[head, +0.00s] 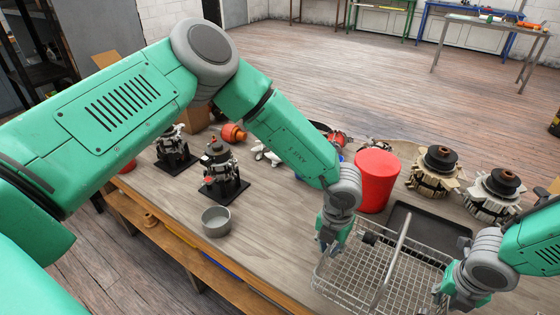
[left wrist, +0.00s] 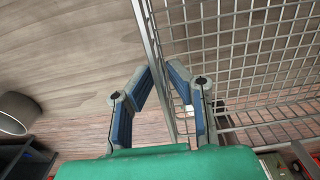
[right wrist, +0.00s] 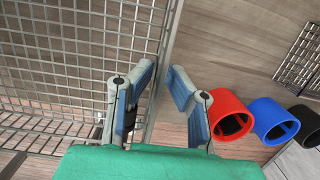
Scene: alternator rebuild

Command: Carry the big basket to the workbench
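The big basket (head: 352,276) is a grey wire-mesh basket with a thin bar handle (head: 393,262). It sits low at the front right of the table. My left gripper (head: 332,240) is at its left rim. In the left wrist view the fingers (left wrist: 160,68) have the rim between them, tips close against it. My right gripper (head: 452,291) is at the opposite rim. In the right wrist view its fingers (right wrist: 162,66) straddle that rim, tips close to it. Part of the basket is hidden behind my right gripper and cut off by the picture's lower edge. The workbench is not clearly identifiable.
A red bin (head: 377,181) and a black tray (head: 428,228) stand behind the basket. Alternator parts (head: 436,170) and a grey bowl (head: 216,221) are on the table. Open wooden floor (head: 340,75) leads to benches (head: 490,30) at the back.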

